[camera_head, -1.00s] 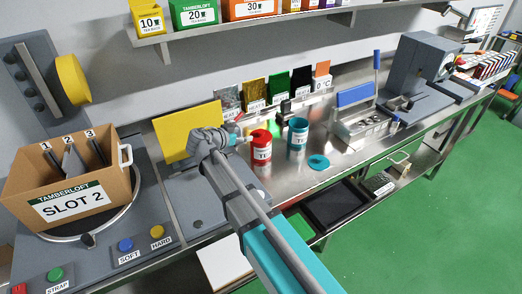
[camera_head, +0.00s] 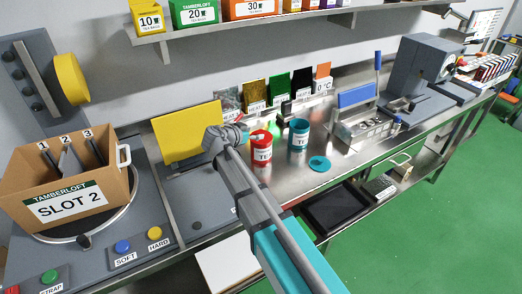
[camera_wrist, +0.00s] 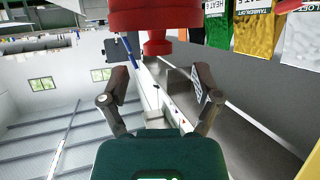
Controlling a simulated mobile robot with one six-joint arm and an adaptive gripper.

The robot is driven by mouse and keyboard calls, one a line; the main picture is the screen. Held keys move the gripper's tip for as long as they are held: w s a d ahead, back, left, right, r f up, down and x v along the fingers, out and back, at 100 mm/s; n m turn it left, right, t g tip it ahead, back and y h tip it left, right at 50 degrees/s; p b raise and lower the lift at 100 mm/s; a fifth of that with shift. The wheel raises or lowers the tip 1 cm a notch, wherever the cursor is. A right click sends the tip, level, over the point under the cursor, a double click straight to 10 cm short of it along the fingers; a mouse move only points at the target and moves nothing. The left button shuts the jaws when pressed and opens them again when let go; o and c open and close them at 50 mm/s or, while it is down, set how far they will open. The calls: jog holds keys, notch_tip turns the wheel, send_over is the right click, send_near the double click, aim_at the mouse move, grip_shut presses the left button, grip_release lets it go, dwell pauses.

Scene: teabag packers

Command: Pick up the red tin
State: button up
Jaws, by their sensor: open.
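The red tin (camera_head: 261,152) with a white label stands upright on the steel bench, left of a teal tin (camera_head: 298,138). My gripper (camera_wrist: 160,84) is open and empty in the wrist view, its two fingers spread apart. In that view a red body with a knob, which looks like the red tin (camera_wrist: 157,20), is at the top edge, beyond the fingertips and cut off by the frame. In the head view my wrist is just left of the tin, and the fingers are mostly hidden.
A teal round lid (camera_head: 319,163) lies in front of the teal tin. A yellow panel (camera_head: 185,135) stands left of my wrist. Several pouches line the wall behind. A cardboard box (camera_head: 112,185) is far left. A steel device with a blue part (camera_head: 356,96) is right.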

aim_at(261, 132)
jog(key=b+x, duration=0.1)
jog(key=x, duration=0.2)
jog(key=shift+d+f, duration=0.1)
jog(key=shift+f, duration=0.15)
jog(key=shift+w+d+f, duration=0.1)
jog(key=shift+w+d, duration=0.25)
jog(key=shift+w, duration=0.1)
grip_shut()
